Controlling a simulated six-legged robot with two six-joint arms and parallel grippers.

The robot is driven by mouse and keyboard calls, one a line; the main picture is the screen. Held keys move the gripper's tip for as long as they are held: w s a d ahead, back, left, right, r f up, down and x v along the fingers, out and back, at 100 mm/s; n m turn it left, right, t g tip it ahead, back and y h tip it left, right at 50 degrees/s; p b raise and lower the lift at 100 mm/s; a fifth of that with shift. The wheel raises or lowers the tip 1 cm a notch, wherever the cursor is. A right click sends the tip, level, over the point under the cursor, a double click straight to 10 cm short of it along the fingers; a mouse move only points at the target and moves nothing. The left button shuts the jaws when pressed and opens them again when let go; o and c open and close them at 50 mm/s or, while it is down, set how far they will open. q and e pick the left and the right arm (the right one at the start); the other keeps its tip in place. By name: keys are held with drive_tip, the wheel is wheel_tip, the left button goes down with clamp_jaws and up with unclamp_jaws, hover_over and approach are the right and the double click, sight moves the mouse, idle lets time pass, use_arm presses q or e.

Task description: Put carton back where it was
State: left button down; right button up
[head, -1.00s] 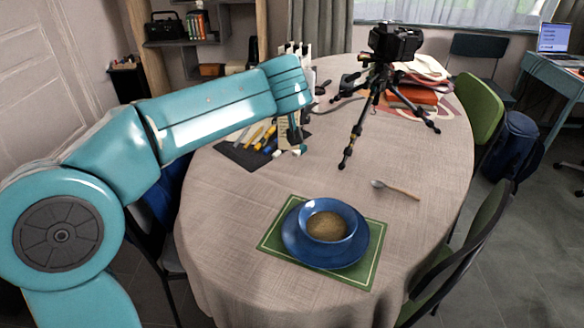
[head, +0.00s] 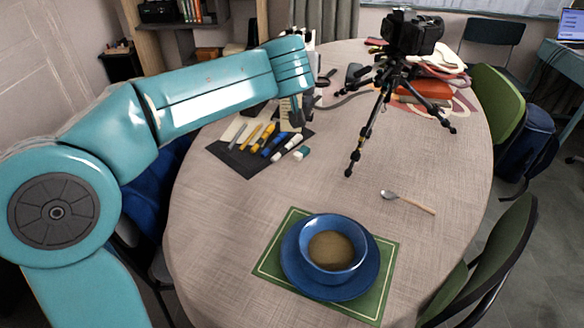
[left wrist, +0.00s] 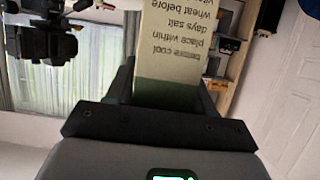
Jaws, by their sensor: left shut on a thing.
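My left gripper (head: 297,118) is shut on the carton, over the far side of the table. The carton is cream with lines of dark print, which read upside down in the left wrist view (left wrist: 175,45). In the head view only a pale strip of the carton (head: 285,108) shows beside the fingers; my forearm and wrist hide most of it. I cannot tell whether its base touches the table. My right gripper is not in view.
A dark mat (head: 232,158) with pens and markers lies just in front of the gripper. A camera tripod (head: 368,120) stands to its right. A blue bowl (head: 333,250) on a plate and green placemat is nearer, with a spoon (head: 408,202) beyond. The table's middle is clear.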

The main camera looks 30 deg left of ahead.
use_arm(q)
wheel_tip(320, 180, down, 19)
drive_tip(key=b, duration=0.5)
drive_tip(key=shift+f+b, duration=0.2)
drive_tip(key=shift+b, duration=0.1)
drive_tip(key=shift+f, duration=0.1)
drive_tip(key=c, duration=0.8)
unclamp_jaws()
drive_tip(key=shift+c, duration=0.2)
drive_tip(key=o, duration=0.4)
